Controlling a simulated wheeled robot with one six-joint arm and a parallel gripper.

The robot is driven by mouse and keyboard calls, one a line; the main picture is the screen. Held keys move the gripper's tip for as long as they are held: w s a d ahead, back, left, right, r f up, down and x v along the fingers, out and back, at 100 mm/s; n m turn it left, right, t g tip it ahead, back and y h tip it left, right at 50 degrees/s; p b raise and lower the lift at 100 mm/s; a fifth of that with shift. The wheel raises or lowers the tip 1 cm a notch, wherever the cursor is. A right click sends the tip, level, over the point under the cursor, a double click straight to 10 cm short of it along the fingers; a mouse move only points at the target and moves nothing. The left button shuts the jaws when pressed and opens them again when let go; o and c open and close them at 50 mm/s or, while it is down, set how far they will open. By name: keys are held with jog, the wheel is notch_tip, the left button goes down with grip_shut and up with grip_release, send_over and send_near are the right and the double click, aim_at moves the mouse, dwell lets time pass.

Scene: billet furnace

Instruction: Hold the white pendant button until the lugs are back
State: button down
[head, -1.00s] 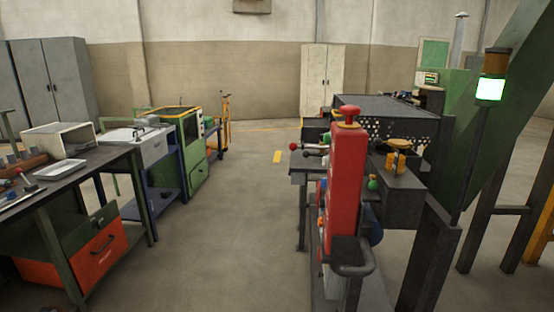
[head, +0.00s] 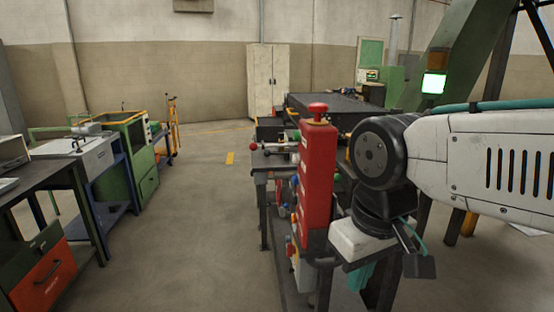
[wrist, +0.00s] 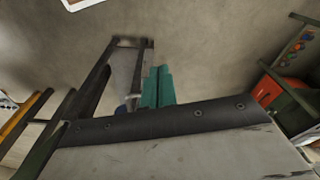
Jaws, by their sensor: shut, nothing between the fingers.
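The red pendant (head: 318,185) stands upright right of centre in the head view, with a red mushroom button (head: 318,108) on top. Its button face is turned to the left and seen almost edge-on. I cannot clearly pick out the white button there. My gripper (head: 359,276) hangs low, right of the pendant and apart from it in the picture, partly hidden by my wrist. Its teal fingers also show in the wrist view (wrist: 157,86), shut together and empty, pointing at the floor. I cannot make out the lugs in either view.
A dark bench (head: 268,160) and a perforated dark housing (head: 335,106) stand behind the pendant. A green machine (head: 130,150) and a workbench with an orange drawer (head: 45,275) line the left. The floor between is clear.

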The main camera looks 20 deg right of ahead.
aim_at(296, 159)
jog(key=w+r+n+g+h, duration=0.1)
jog(key=w+r+n+h, duration=0.1)
jog(key=w+n+h, duration=1)
jog(key=w+a+r+n+t, duration=0.1)
jog(key=w+a+r+t, duration=0.1)
jog(key=w, duration=0.4)
jog(key=w+a+r+n+t+h, duration=0.1)
jog(key=w+a+r+t, duration=0.1)
jog(key=w+a, duration=0.2)
jog(key=w+a+r+n+t+h, duration=0.1)
jog(key=w+a+r+n+t, duration=0.1)
jog(key=w, duration=0.6)
jog(key=shift+w+a+r+t, duration=0.35)
jog(key=shift+a+t, duration=0.25)
jog(key=shift+a, duration=0.25)
jog(key=shift+d, duration=0.1)
jog(key=s+d, duration=0.2)
jog(key=d, duration=0.6)
jog(key=shift+s+d, duration=0.15)
jog(key=shift+s, duration=0.2)
